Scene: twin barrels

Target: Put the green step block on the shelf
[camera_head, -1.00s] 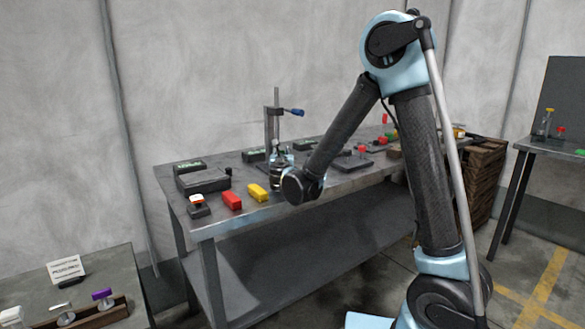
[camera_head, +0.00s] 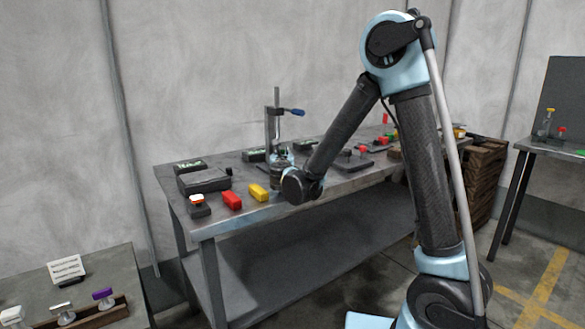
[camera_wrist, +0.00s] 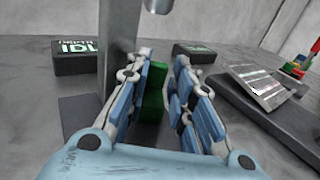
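The green step block (camera_wrist: 154,86) shows in the wrist view between my two fingers, beside the base of a metal post. My gripper (camera_wrist: 162,60) has its fingers on either side of the block. The left finger overlaps the block's left edge, and a narrow gap shows between the block and the right finger. The block's lower part is hidden. In the head view my gripper (camera_head: 281,165) is low over the workbench (camera_head: 225,222), and the block cannot be made out there. A lower shelf (camera_head: 285,262) under the workbench is bare where visible.
A press stand (camera_head: 276,125) with a blue handle rises close behind my gripper. A red block (camera_head: 232,200) and a yellow block (camera_head: 259,192) lie near the front edge.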

